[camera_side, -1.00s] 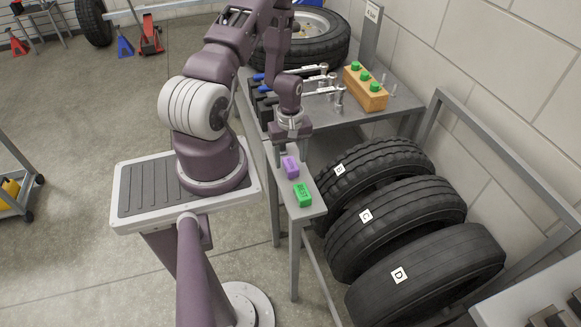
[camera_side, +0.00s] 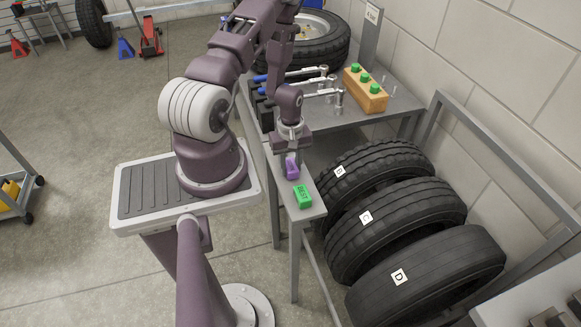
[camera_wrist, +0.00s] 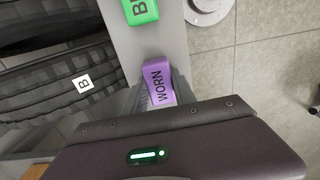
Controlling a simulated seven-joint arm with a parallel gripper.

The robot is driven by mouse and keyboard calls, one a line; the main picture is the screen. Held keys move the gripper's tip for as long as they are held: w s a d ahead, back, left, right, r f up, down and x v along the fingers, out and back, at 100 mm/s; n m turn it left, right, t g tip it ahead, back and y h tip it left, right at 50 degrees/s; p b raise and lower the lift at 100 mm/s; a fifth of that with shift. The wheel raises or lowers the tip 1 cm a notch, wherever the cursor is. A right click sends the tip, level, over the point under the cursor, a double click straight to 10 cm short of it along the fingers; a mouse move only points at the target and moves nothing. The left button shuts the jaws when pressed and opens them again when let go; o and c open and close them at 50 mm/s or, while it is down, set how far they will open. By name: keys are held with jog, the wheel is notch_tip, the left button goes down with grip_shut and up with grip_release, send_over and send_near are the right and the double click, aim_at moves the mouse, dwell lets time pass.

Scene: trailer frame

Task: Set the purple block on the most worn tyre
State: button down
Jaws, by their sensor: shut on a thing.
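The purple block (camera_side: 292,168) is on the narrow grey shelf (camera_side: 310,212), with my gripper (camera_side: 291,158) shut on it from above. In the wrist view the purple block (camera_wrist: 157,82) reads "WORN". Three tyres stand in a rack to the right. The tyre labelled B (camera_side: 385,158) and the tyre labelled C (camera_side: 420,205) show grooved tread blocks. The front tyre, labelled D (camera_side: 440,268), looks smoothest, with only faint grooves. Part of tyre B (camera_wrist: 50,92) also shows in the wrist view.
A green block (camera_side: 303,195) marked "BEST" lies on the shelf just in front of the purple block. Behind are wrenches (camera_side: 318,82), a wooden stand with green pegs (camera_side: 365,90) and a large tyre (camera_side: 325,40). Grey rack rails (camera_side: 500,170) border the tyres.

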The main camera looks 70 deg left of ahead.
notch_tip(320, 180, up, 10)
jog(key=shift+f, duration=0.1)
jog(key=w+a+f+n, duration=0.2)
jog(key=w+f, duration=0.1)
jog(key=w, duration=1.1)
jog(key=w+d, duration=0.8)
jog(key=w, duration=0.3)
jog(key=m, duration=0.2)
send_near(457, 248)
notch_tip(457, 248, down, 6)
jog(key=shift+f, duration=0.25)
jog(key=c, duration=1)
grip_release()
